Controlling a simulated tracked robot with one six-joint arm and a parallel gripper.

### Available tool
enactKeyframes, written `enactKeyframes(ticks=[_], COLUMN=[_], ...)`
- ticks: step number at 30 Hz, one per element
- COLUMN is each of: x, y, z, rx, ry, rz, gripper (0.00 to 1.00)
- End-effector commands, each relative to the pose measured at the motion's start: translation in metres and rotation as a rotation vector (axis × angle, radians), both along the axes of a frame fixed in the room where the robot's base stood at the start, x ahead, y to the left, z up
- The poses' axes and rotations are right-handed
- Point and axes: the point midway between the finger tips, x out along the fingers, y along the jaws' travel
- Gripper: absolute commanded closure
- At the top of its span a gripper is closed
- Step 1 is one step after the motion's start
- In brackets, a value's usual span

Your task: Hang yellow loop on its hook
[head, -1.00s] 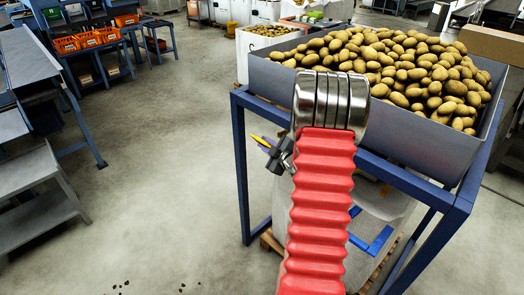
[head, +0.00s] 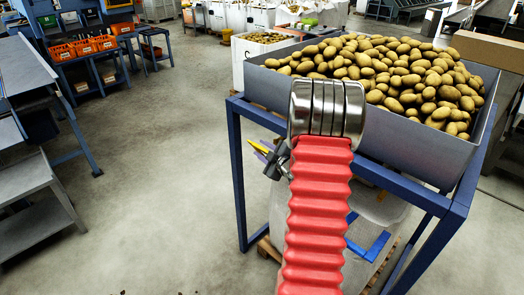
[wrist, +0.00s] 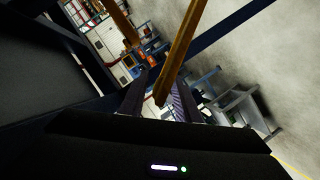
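The yellow loop (wrist: 182,50) shows in the wrist view as two dull yellow strips running down from the top edge. The right strip reaches down between the dark fingers of my gripper (wrist: 160,88); the left strip (wrist: 122,22) ends above the left finger. In the head view a small yellow piece (head: 257,146) sticks out left beside my gripper (head: 262,154), close to the fingers. The fingers stand a little apart with the strip at their gap; I cannot tell whether they clamp it. I cannot make out the hook in either view.
A grey bin full of potatoes (head: 455,160) stands on a blue frame (head: 237,175), close right of my gripper. A pale container and blue bars (head: 370,245) sit beneath it. Grey benches (head: 40,200) stand at the left. Open floor (head: 150,190) lies between.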

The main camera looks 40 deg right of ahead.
Motion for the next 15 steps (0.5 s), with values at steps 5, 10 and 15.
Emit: enactKeyframes(ticks=[5, 10, 15], x=[-0.010, -0.032, -0.060], y=[0.002, 0.008, 0.016], z=[0.003, 0.009, 0.017], rx=[0.000, -0.001, -0.002], ry=[-0.001, 0.000, 0.000], rz=[-0.001, -0.003, -0.002], gripper=[0.70, 0.70, 0.70])
